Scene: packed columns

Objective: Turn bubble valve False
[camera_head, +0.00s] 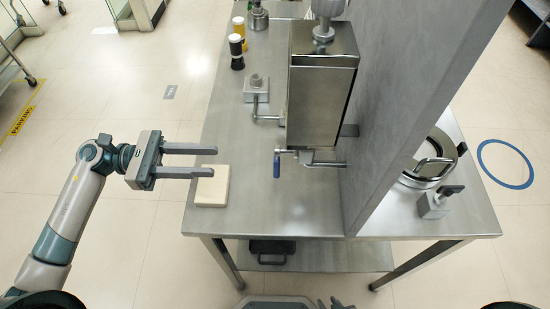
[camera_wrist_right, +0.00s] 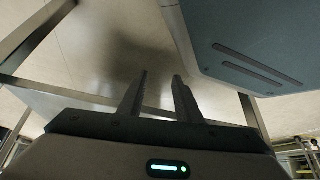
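A small valve with a blue handle (camera_head: 277,163) sits on the pipe below a steel box-shaped tank (camera_head: 318,105) in the head view. The blue handle hangs down at the pipe's left end. My left gripper (camera_head: 214,161) is open and empty. It is left of the valve, with its fingers pointing right toward it, above the table's left edge and apart from the handle. My right gripper (camera_wrist_right: 161,75) is open and empty in the right wrist view, below the tabletop. Its fingertips barely show at the bottom of the head view (camera_head: 336,303).
A cream block (camera_head: 212,188) lies on the steel table (camera_head: 235,135) beneath my left fingertips. A grey upright panel (camera_head: 405,90) stands right of the tank. A round lidded vessel (camera_head: 432,160) is beyond it. Small bottles (camera_head: 237,50) stand at the back left.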

